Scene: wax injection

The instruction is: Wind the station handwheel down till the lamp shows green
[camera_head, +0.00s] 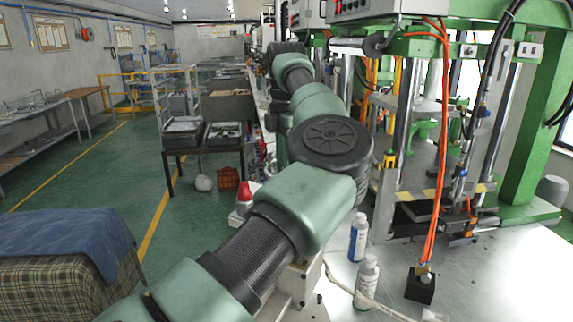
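One of my arms, green and black, reaches from the bottom left up through the middle of the view, and its far end is at the top centre. No gripper fingers show. I cannot make out the handwheel, and I see no lamp that is clearly the station lamp. The green-framed machine (535,110) stands at the right, with silver columns and orange hoses. A grey cylinder with a dark round end (375,46) sits near its top left; I cannot tell what it is.
A grey worktop (500,275) at the lower right holds two bottles, one blue and white (357,238), one pale (367,283), and a black block (420,287). A cloth-covered block (65,265) stands lower left. The green floor between is largely open.

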